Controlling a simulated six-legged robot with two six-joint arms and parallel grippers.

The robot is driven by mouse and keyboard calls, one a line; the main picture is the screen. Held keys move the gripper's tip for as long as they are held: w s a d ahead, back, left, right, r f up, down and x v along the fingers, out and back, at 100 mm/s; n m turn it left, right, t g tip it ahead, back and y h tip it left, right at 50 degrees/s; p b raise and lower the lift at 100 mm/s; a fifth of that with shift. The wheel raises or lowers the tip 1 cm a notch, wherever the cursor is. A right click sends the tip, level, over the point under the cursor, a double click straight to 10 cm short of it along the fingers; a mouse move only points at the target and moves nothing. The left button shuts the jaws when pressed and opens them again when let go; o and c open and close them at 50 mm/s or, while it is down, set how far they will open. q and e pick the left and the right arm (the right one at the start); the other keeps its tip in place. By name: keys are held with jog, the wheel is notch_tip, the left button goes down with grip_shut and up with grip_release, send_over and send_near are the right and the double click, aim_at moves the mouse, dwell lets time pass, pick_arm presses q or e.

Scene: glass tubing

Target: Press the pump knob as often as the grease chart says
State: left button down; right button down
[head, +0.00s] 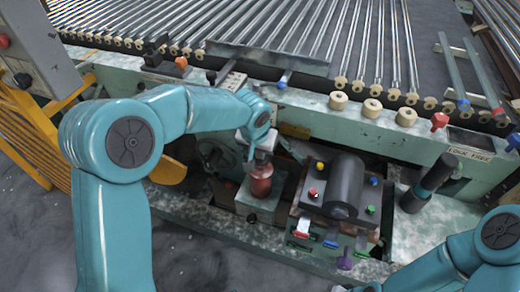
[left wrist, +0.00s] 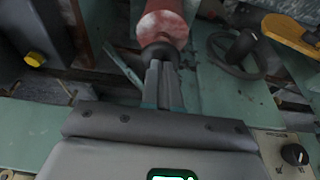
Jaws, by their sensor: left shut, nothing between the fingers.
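The pump is a red upright cylinder (head: 261,187) on the machine's front ledge; it also shows at the top of the left wrist view (left wrist: 162,22). A dark round knob (left wrist: 160,53) sits on its near end in that view. My left gripper (left wrist: 162,74) is shut and empty, its fingertips right at the knob; I cannot tell whether they touch it. In the head view my left gripper (head: 252,157) is above the red cylinder and hides its top. I cannot make out a readable grease chart.
A dark roller block (head: 343,187) with coloured knobs stands right of the pump. A handwheel (head: 216,158) is left of it. Glass tubes (head: 330,40) lie on the rack behind. A plate reading LOCK FREE (head: 468,150) is at right. A yellow frame (head: 30,130) stands at left.

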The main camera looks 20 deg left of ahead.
pick_arm(q)
notch_tip(320, 180, down, 2)
jog(key=shift+f+b, duration=0.25)
jog(key=shift+b, duration=0.95)
jog(key=shift+s+r, duration=0.1)
jog(key=shift+r, duration=0.05)
jog(key=shift+r+p, duration=0.1)
jog(key=shift+p, duration=0.2)
notch_tip(320, 180, up, 5)
jog(key=p, duration=0.3)
jog(key=shift+a, duration=0.1)
jog(key=v, duration=0.9)
